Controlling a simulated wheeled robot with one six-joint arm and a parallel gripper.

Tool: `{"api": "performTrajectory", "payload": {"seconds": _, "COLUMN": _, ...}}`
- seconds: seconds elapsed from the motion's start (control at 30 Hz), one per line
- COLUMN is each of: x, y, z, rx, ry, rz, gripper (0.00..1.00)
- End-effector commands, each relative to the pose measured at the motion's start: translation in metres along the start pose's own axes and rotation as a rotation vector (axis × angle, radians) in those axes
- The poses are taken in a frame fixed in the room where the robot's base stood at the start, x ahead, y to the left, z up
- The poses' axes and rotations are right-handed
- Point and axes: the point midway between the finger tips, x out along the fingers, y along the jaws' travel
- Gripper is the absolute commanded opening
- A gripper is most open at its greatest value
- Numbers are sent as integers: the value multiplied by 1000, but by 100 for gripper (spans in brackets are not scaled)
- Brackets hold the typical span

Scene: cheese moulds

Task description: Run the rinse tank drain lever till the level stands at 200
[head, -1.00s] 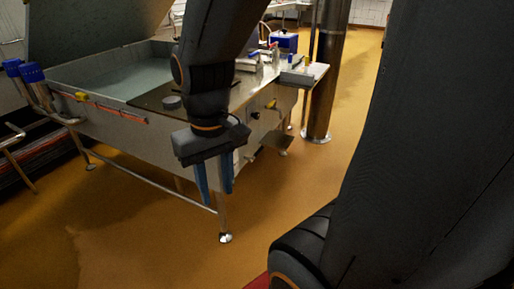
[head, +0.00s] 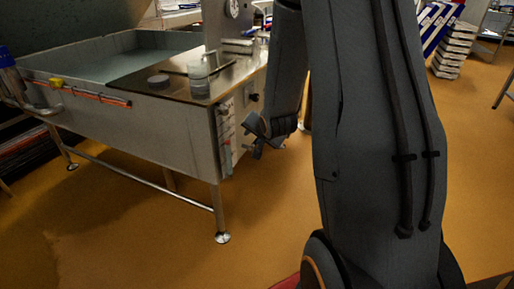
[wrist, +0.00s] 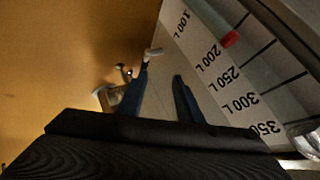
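The rinse tank (head: 120,122) is a steel basin on legs at the left of the head view. A white scale strip (head: 225,140) runs down its right end. In the wrist view the scale (wrist: 213,68) reads from 100 L to 350, tilted. A red marker (wrist: 230,40) shows beside it near the 200 L label; I cannot tell its exact reading. My gripper (wrist: 161,72) is open and empty, its two blue fingers apart. In the head view my gripper (head: 254,140) is beside the tank's right end. A metal fitting with a pale tip (wrist: 152,52) lies near the left finger; whether it is the drain lever is unclear.
A tank leg (head: 220,215) stands below the gripper's left. White stacked trays (head: 454,50) stand at back right. Brown floor is open in front.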

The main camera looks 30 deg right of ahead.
Motion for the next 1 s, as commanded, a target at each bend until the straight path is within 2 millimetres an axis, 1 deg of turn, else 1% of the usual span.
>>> {"api": "performTrajectory", "payload": {"seconds": 0.03, "x": 31, "y": 16, "z": 0, "rx": 73, "ry": 37, "rz": -41, "gripper": 32}}
{"api": "performTrajectory", "payload": {"seconds": 0.1, "x": 59, "y": 27, "z": -7, "rx": 179, "ry": 93, "rz": -124, "gripper": 32}}
{"api": "performTrajectory", "payload": {"seconds": 0.2, "x": 89, "y": 43, "z": -14, "rx": 324, "ry": 154, "rz": -245, "gripper": 32}}
{"api": "performTrajectory", "payload": {"seconds": 0.3, "x": 106, "y": 57, "z": -18, "rx": 441, "ry": 192, "rz": -353, "gripper": 32}}
{"api": "performTrajectory", "payload": {"seconds": 0.43, "x": 117, "y": 69, "z": -20, "rx": 546, "ry": 219, "rz": -456, "gripper": 32}}
{"api": "performTrajectory", "payload": {"seconds": 0.6, "x": 122, "y": 75, "z": -22, "rx": 606, "ry": 231, "rz": -522, "gripper": 32}}
{"api": "performTrajectory", "payload": {"seconds": 0.77, "x": 135, "y": 68, "z": -28, "rx": 611, "ry": 232, "rz": -531, "gripper": 32}}
{"api": "performTrajectory", "payload": {"seconds": 1.0, "x": 167, "y": 53, "z": -41, "rx": 610, "ry": 231, "rz": -529, "gripper": 32}}
